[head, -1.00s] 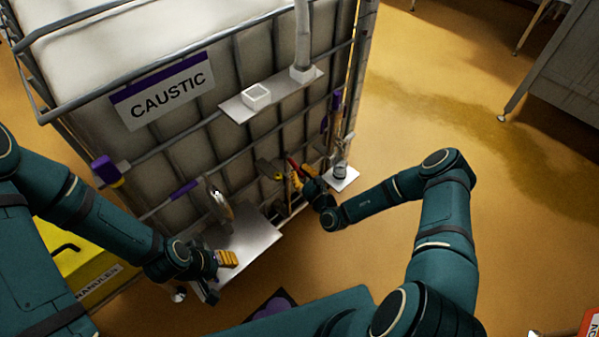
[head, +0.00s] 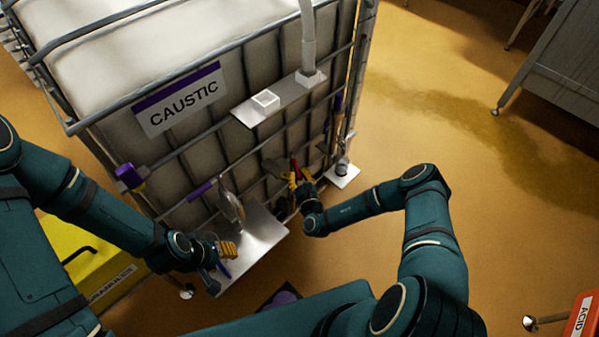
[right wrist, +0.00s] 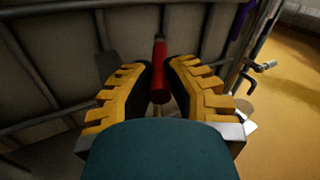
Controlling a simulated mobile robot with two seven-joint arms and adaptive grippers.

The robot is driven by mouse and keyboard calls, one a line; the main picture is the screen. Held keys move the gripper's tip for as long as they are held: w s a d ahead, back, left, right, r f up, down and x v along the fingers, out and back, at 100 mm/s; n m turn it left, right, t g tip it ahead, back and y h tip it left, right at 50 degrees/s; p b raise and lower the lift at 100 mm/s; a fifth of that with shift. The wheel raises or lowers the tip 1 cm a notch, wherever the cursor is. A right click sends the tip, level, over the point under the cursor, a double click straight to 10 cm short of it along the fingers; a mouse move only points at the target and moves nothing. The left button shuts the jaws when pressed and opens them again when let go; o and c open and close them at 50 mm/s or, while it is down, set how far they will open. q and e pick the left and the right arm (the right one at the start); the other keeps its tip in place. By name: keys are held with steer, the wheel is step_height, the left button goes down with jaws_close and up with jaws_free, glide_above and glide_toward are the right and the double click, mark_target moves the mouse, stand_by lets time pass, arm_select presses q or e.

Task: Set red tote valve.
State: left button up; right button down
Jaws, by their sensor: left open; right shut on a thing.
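The red valve handle (head: 294,165) is low on the front of the caged white tote marked CAUSTIC (head: 100,50). In the right wrist view the red handle (right wrist: 160,75) stands between the two yellow fingers of my right gripper (right wrist: 160,88), which is shut on it. In the head view my right gripper (head: 299,181) is at the handle's lower part, and its fingers hide the handle's base. My left gripper (head: 230,249) is open, with nothing seen in its yellow fingers, in front of the tote near a metal shelf.
The metal shelf (head: 255,240) juts out low from the tote. A higher bracket (head: 250,113) holds a white square cup, with a pipe beside it. Purple fittings (head: 130,178) sit on the cage. A yellow bin (head: 75,255) stands at left.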

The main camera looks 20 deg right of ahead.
steer(key=shift+a+h, duration=0.25)
steer(key=shift+h, duration=0.05)
steer(key=c, duration=0.9)
jaws_free()
